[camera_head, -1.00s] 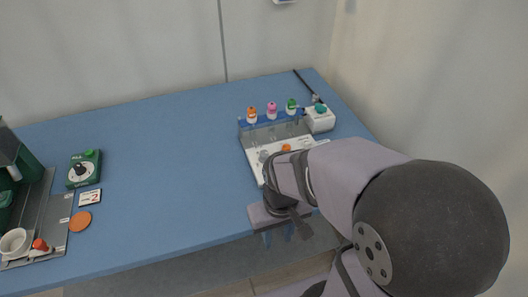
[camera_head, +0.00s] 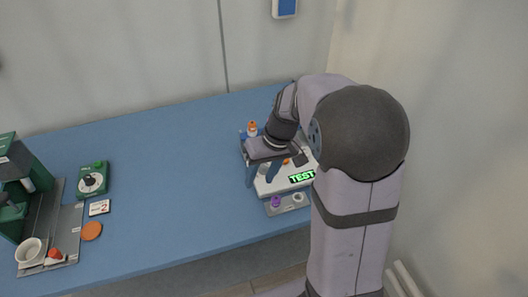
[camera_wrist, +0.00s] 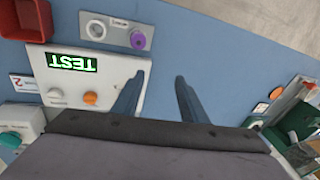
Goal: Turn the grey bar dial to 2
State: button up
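A white instrument with a lit green TEST display (camera_head: 302,177) stands at the right of the bench. It also shows upside down in the wrist view (camera_wrist: 72,63), with a grey knob (camera_wrist: 55,96) and an orange knob (camera_wrist: 90,98). A separate grey plate (camera_head: 288,205) in front bears a purple knob (camera_head: 276,201) and a pale grey knob (camera_head: 297,198). I cannot tell which grey knob is the bar dial, or its setting. My gripper (camera_wrist: 158,78) is open and empty, beside the instrument; blue bench shows between its fingers.
A card marked 2 (camera_head: 99,207) lies before a green box with a round dial (camera_head: 92,181) at left. An orange disc (camera_head: 91,231) and white cup (camera_head: 29,251) are nearby. A red bin (camera_wrist: 25,20) shows in the wrist view. The bench's middle is clear.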

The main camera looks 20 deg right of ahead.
aim_at(264, 165)
jog(key=w+d+r+n+p, duration=0.1)
jog(key=w+n+p, duration=0.1)
jog(key=n, duration=0.1)
jog(key=w+d+r+n+h+p, duration=0.1)
jog(key=w+n+p, duration=0.2)
jog(key=n, duration=0.1)
jog(key=w+d+r+n+g+h+p, duration=0.1)
jog(key=w+n+p, duration=0.1)
jog(key=n, duration=0.2)
jog(key=shift+w+d, duration=0.2)
jog(key=shift+w, duration=0.15)
jog(key=shift+w+d+f+n+h+p, duration=0.1)
jog(key=shift+w+d+n+h+p, duration=0.2)
jog(key=shift+w+n+p, duration=0.3)
jog(key=shift+s+f+p, duration=0.1)
jog(key=shift+f+p, duration=1.1)
jog(key=shift+f, duration=2.55)
grip_shut()
